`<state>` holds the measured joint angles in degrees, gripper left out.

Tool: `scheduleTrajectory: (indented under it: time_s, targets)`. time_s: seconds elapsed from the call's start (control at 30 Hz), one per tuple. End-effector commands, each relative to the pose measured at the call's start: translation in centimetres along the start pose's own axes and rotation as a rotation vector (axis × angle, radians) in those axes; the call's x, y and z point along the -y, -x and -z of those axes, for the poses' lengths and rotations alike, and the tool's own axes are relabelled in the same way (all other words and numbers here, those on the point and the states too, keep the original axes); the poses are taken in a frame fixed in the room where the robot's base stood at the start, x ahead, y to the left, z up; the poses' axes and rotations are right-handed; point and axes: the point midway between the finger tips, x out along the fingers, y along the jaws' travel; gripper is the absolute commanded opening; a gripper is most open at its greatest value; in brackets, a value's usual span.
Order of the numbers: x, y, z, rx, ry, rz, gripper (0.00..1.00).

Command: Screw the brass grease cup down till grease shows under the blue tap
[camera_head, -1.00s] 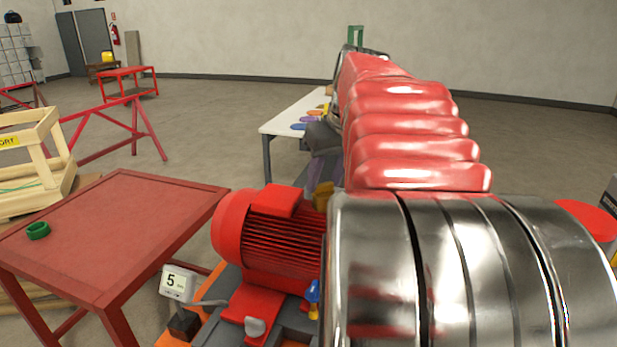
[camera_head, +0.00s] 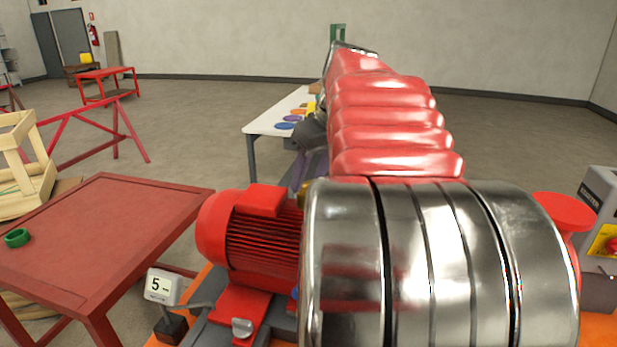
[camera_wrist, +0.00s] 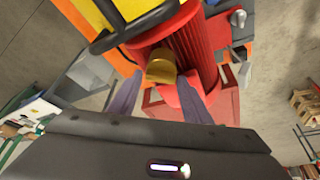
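The brass grease cup (camera_wrist: 161,66) shows in the wrist view, just beyond my fingertips. A sliver of brass (camera_head: 303,197) shows beside the red motor (camera_head: 255,235) in the head view. My gripper (camera_wrist: 160,80) is open, its two purple fingers apart with the cup in line with the gap. I cannot tell whether they reach around it. In the head view only a bit of purple finger shows behind my arm. The blue tap (camera_head: 295,293) is mostly hidden by my arm. I see no grease.
A display reading 5 (camera_head: 162,287) stands by the motor. A red table (camera_head: 100,235) with a green ring (camera_head: 17,238) is at left. A white table (camera_head: 275,118) is behind. A grey machine (camera_head: 600,235) and a red round top (camera_head: 563,210) are at right.

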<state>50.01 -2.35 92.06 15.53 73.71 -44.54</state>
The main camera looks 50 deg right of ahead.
Motion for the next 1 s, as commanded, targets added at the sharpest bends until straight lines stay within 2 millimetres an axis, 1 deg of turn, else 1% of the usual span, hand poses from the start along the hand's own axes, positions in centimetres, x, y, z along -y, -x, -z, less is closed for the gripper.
scheduleTrajectory:
  time_s: [0.03, 0.17, 0.43, 0.57, 0.67, 0.77, 1.0]
  targets:
    - [0.0, 0.0, 0.0, 0.0, 0.0, 0.0, 0.48]
    - [0.1, 0.0, 0.0, 0.001, 0.0, 0.001, 0.57]
    - [0.1, 0.0, 0.0, 0.001, 0.0, 0.002, 0.58]
    - [0.1, 0.6, 0.0, 0.001, 0.0, 0.002, 0.58]
    - [0.0, 1.6, 0.0, -0.001, -0.001, 0.0, 0.58]
    - [0.0, 3.0, 0.0, -0.001, -0.001, -0.001, 0.58]
    - [-0.1, 7.1, -0.1, -0.001, -0.001, -0.001, 0.58]
